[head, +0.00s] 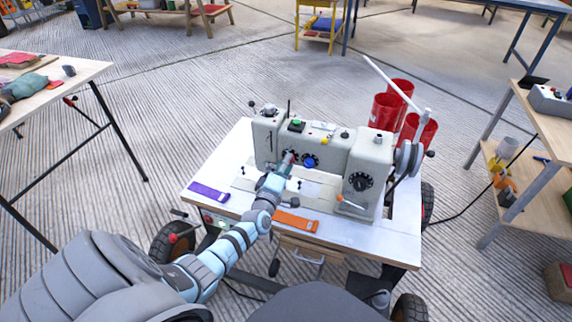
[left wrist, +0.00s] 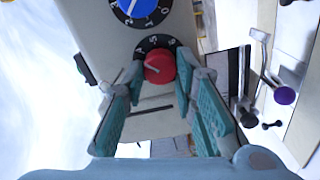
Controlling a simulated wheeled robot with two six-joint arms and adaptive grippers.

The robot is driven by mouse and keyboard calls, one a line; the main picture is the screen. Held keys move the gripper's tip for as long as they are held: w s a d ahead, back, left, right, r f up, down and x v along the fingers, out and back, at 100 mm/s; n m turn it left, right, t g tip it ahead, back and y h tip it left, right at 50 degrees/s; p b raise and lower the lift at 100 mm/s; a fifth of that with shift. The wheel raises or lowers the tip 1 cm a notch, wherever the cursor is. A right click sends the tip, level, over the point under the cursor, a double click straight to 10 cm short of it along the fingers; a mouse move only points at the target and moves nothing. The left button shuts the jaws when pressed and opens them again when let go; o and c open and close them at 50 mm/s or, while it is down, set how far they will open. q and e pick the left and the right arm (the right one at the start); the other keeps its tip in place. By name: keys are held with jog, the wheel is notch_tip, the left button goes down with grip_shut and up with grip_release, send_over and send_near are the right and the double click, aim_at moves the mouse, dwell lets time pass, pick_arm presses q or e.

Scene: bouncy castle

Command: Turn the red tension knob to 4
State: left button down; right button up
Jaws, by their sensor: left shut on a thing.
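The red tension knob (left wrist: 159,67) sits on a black numbered dial (left wrist: 145,45) on the front of the white sewing machine (head: 328,150). My left gripper (left wrist: 160,74) has its teal fingers on either side of the red knob and is shut on it. The knob has a pale pointer line; several dial digits show above it, and the fingers and knob hide the rest. I cannot read the exact setting. In the head view my left gripper (head: 288,164) reaches the machine's front and mostly covers the knob. My right gripper is not in view.
A blue knob (head: 310,162) with its own dial sits right of the red one. A black dial (head: 361,182) is on the machine's right column. Purple (head: 209,192) and orange (head: 295,222) strips lie on the white cart top (head: 345,235).

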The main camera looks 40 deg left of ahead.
pick_arm(q)
jog(key=c, duration=1.5)
grip_release()
jog(key=shift+o, duration=1)
jog(key=v, duration=1.2)
